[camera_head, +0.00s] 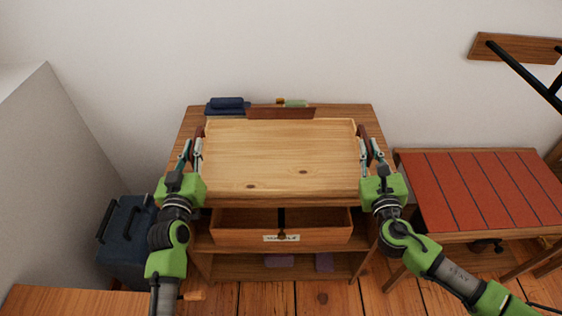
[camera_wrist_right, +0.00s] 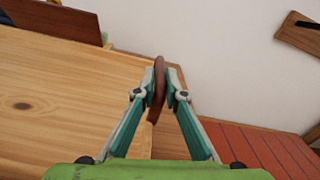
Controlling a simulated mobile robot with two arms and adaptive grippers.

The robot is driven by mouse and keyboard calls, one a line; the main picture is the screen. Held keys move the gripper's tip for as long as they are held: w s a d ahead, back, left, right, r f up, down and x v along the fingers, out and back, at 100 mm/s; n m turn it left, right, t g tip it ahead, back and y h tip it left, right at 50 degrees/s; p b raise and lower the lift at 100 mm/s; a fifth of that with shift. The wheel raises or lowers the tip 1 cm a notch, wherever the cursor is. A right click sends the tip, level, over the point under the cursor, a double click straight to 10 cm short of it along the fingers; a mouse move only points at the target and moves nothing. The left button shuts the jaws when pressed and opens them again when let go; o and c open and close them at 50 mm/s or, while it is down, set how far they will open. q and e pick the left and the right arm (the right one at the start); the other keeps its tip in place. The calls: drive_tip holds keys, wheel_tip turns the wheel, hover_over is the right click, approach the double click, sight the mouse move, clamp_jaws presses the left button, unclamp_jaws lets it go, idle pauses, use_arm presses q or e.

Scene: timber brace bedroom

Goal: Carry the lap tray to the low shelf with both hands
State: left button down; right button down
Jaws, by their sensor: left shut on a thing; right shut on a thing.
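The lap tray (camera_head: 280,155) is a pale wooden tray with a low rim and darker brown side handles. It is level in front of me, over a wooden shelf unit (camera_head: 185,130); I cannot tell whether it rests on the top or hangs above it. My left gripper (camera_head: 193,143) is shut on the tray's left handle. My right gripper (camera_head: 369,146) is shut on the right handle (camera_wrist_right: 159,85), which shows between the fingers in the right wrist view. The unit's lower shelf (camera_head: 240,267) shows below a drawer.
The wooden drawer (camera_head: 232,235) with a label is under the tray. Dark blue folded cloth (camera_head: 228,105) and a green item (camera_head: 295,103) lie behind the tray. A red slatted bench (camera_head: 480,190) stands right. A dark blue box (camera_head: 125,235) stands left on the floor.

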use_arm(q)
drive_tip(key=c, duration=2.2)
unclamp_jaws()
drive_tip(key=shift+r, duration=0.1)
use_arm(e)
drive_tip(key=c, duration=2.2)
unclamp_jaws()
drive_tip(key=shift+s+a+f, duration=0.1)
drive_tip(key=shift+a+f, duration=0.1)
drive_tip(key=shift+a, duration=0.05)
use_arm(q)
drive_tip(key=shift+o, duration=0.6)
use_arm(e)
drive_tip(key=shift+o, duration=0.6)
drive_tip(key=shift+d+r, duration=0.1)
drive_tip(key=shift+r, duration=0.05)
drive_tip(key=shift+d, duration=0.15)
use_arm(q)
drive_tip(key=s, duration=1.2)
use_arm(e)
drive_tip(key=s, duration=1.2)
use_arm(q)
drive_tip(key=shift+s+d, duration=0.1)
drive_tip(key=shift+d, duration=0.05)
use_arm(e)
drive_tip(key=shift+d, duration=0.1)
